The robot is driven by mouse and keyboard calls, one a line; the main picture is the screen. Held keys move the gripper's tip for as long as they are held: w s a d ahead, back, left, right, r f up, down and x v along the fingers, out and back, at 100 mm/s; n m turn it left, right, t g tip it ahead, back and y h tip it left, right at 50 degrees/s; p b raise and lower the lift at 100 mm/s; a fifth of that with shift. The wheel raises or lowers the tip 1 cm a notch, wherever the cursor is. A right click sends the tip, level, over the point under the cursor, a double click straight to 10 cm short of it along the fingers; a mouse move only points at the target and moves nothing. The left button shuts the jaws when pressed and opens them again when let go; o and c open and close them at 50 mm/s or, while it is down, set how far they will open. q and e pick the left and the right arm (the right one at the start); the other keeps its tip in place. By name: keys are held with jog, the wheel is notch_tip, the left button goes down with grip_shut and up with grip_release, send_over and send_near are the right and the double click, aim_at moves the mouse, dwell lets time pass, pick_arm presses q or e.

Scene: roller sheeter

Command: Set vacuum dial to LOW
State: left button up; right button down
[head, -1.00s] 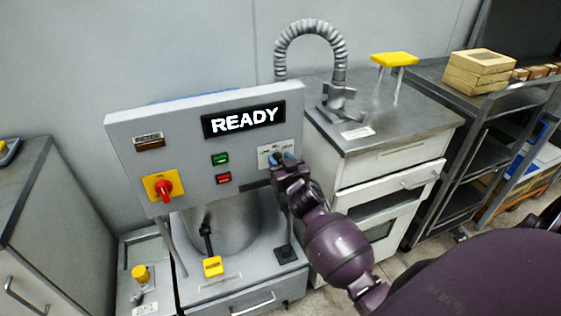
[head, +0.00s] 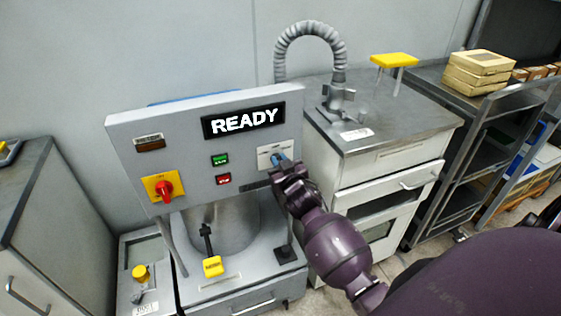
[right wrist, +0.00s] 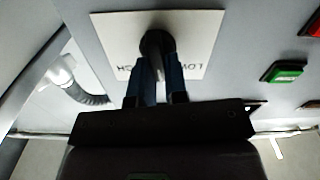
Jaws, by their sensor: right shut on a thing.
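The vacuum dial is a small dark knob (right wrist: 156,43) on a white label plate (head: 264,151) at the right of the grey control panel. In the right wrist view the plate appears upside down, with LOW lettering on its right and partly hidden lettering on its left. My right gripper (head: 281,160) is at the plate, with its blue fingers (right wrist: 158,72) shut on the knob from both sides. The fingers hide much of the knob, so I cannot tell its exact setting. My left gripper is not in view.
The panel has a READY display (head: 243,120), a green button (head: 220,160), a red button (head: 223,179) and a red rotary switch (head: 165,188) on yellow. A green button (right wrist: 284,72) also shows close by in the right wrist view. A counter with a hose tap (head: 338,95) stands right.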

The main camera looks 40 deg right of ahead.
jog(key=shift+w+a+f+n+p, duration=0.1)
jog(key=shift+a+n+p, duration=0.1)
jog(key=shift+n, duration=1.55)
jog(key=shift+a+n+p, duration=0.1)
jog(key=shift+n+p, duration=0.1)
jog(key=shift+n, duration=1.55)
jog(key=c, duration=1.1)
grip_release()
jog(key=shift+c, duration=0.2)
